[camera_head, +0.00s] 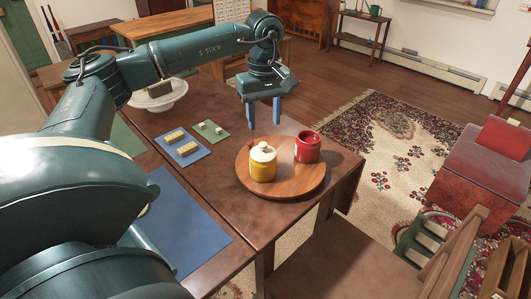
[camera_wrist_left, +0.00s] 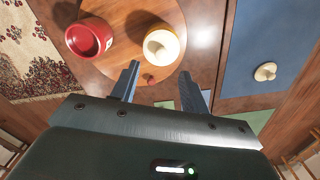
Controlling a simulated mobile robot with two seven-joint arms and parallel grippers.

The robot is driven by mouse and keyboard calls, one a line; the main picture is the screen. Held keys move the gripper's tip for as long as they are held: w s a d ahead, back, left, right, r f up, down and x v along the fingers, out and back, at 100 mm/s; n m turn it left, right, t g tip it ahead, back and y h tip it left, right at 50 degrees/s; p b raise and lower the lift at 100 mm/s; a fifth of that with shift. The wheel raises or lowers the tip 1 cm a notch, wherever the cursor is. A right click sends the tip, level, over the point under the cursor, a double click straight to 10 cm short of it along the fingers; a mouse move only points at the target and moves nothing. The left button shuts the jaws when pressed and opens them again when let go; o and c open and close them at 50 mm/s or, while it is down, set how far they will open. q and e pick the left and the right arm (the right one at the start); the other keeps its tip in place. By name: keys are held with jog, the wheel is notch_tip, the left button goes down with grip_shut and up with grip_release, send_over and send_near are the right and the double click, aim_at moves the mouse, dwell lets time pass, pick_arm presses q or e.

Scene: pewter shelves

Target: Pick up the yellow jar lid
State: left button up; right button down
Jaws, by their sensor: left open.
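The yellow jar (camera_head: 263,172) stands upright on a round wooden tray (camera_head: 306,187). Its pale cream lid (camera_head: 263,153), with a small knob, sits on top. In the left wrist view the lid (camera_wrist_left: 160,47) shows from above, beyond the fingertips. My left gripper (camera_head: 264,123) is open and empty, fingers pointing down, above and behind the jar near the tray's far edge. It also shows in the left wrist view (camera_wrist_left: 158,69), apart from the lid. My right gripper is not in view.
A red jar (camera_head: 307,149), open on top, stands right of the yellow jar. A small red thing (camera_wrist_left: 150,79) lies at the tray's edge. Blue mats, one with yellow blocks (camera_head: 182,142), lie left. A chair (camera_head: 380,260) stands at the front right.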

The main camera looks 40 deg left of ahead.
aim_at(263, 149)
pick_arm(q)
jog(key=f, duration=0.7)
jog(key=shift+a+f, duration=0.15)
jog(key=shift+a, duration=0.1)
jog(key=shift+c, duration=0.3)
grip_shut()
